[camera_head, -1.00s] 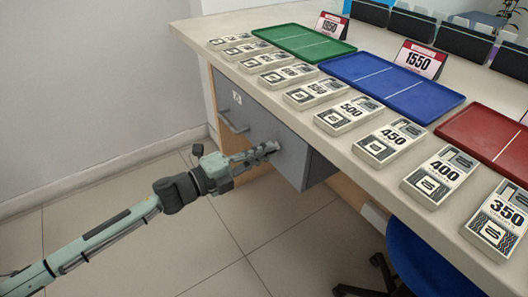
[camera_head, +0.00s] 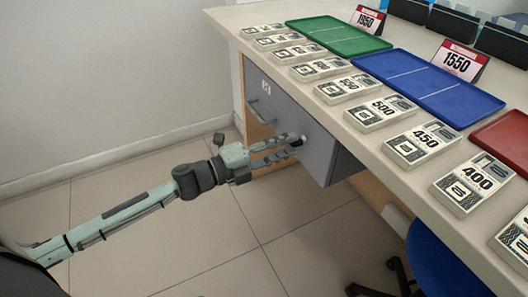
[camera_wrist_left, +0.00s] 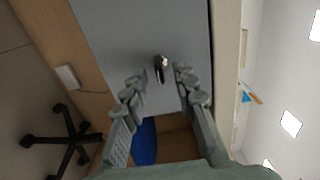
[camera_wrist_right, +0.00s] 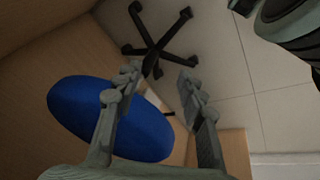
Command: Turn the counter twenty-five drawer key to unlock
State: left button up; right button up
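The key (camera_wrist_left: 161,68) sticks out of the grey drawer front (camera_wrist_left: 110,30) in the left wrist view, with a shiny end. In the head view it is a small dark and bright spot (camera_head: 302,140) on the drawer unit below the counter. My left gripper (camera_head: 292,146) is at the drawer front, one finger on each side of the key. The left wrist view shows its fingertips (camera_wrist_left: 163,76) apart, with gaps beside the key. My right gripper (camera_wrist_right: 160,78) is open and empty; it is outside the head view. The lock's inner state cannot be seen.
The drawer unit has a handle (camera_head: 262,112) and a small label (camera_head: 266,87). Above it, the counter (camera_head: 240,20) carries several banknote bundles and green (camera_head: 325,30), blue (camera_head: 400,70) and red trays. A blue chair (camera_head: 445,260) stands right of the drawer unit.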

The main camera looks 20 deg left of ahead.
pick_arm(q)
jog(key=v, duration=1)
jog(key=shift+s, duration=0.25)
jog(key=shift+a, duration=0.15)
jog(key=a+f+n+g+y+p, duration=0.2)
jog(key=a+f+n+y, duration=0.7)
jog(key=f+n+y, duration=0.6)
jog(key=s+d+f+n+g+h, duration=0.1)
jog(key=s+d+f+n+g, duration=0.2)
jog(key=s, duration=0.4)
jog(key=s+d+f+n+g+h+p, duration=0.1)
jog(key=s+d+f+n+g, duration=0.2)
jog(key=s+f+n+g, duration=0.2)
jog(key=s+n+g, duration=0.1)
jog(key=s, duration=0.2)
jog(key=shift+s+d+h, duration=0.15)
jog(key=shift+s+h, duration=0.15)
pick_arm(e)
jog(key=s+a+x, duration=0.1)
jog(key=x, duration=0.7)
jog(key=shift+a+f+g, duration=0.25)
jog(key=shift+f+g, duration=0.05)
jog(key=shift+f, duration=0.05)
